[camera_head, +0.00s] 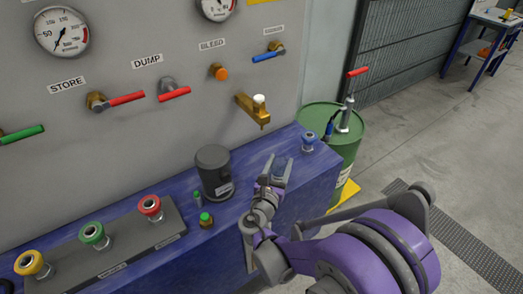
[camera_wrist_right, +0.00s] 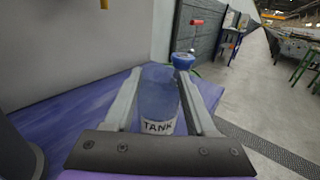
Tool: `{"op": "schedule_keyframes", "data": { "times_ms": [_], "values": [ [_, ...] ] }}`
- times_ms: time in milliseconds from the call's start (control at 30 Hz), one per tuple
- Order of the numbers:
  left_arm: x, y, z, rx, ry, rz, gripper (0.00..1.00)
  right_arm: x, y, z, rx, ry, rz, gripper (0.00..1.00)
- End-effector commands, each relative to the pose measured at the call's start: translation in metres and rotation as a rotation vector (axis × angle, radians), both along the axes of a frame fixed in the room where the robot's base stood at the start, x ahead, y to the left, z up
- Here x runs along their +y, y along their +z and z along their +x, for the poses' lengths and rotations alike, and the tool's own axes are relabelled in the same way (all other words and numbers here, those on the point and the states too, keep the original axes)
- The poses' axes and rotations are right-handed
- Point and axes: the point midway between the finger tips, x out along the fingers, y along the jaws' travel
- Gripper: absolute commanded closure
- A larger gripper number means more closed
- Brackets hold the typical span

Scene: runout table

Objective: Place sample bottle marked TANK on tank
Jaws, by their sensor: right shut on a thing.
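The sample bottle (camera_wrist_right: 158,90) is clear bluish and its white label reads TANK. It sits upright between the two fingers of my right gripper (camera_wrist_right: 160,75), which is shut on it. In the head view my right gripper (camera_head: 276,172) is over the blue bench, right of a dark grey canister; the bottle is hard to make out there. A green drum (camera_head: 347,155), which may be the tank, stands past the bench's right end with a red-handled pump on top. My left gripper is not in view.
The dark canister (camera_head: 213,170) stands close left of my right gripper. A blue-topped fitting (camera_head: 308,140) sits at the bench's right corner. A brass tap (camera_head: 252,108) juts from the panel above. Yellow, green and red knobs line the left; open floor lies right.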

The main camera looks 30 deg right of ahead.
Motion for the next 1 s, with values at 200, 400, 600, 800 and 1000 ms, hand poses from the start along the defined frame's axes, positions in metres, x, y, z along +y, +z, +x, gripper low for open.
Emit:
{"op": "schedule_keyframes", "data": {
  "times_ms": [200,400,600,800,1000],
  "values": [
    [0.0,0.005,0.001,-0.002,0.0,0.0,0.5,0.003,0.001,0.041,0.0,0.001,0.0,0.98],
    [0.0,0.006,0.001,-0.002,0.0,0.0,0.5,0.005,0.0,0.058,0.0,0.001,0.0,0.98],
    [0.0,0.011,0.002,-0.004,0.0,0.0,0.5,0.008,0.001,0.094,0.0,0.001,0.0,0.98],
    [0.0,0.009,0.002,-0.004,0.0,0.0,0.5,0.007,-0.015,0.093,0.0,0.001,0.0,0.98],
    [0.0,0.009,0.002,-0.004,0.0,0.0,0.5,0.007,-0.015,0.093,0.0,0.001,0.0,0.98]
  ]
}}
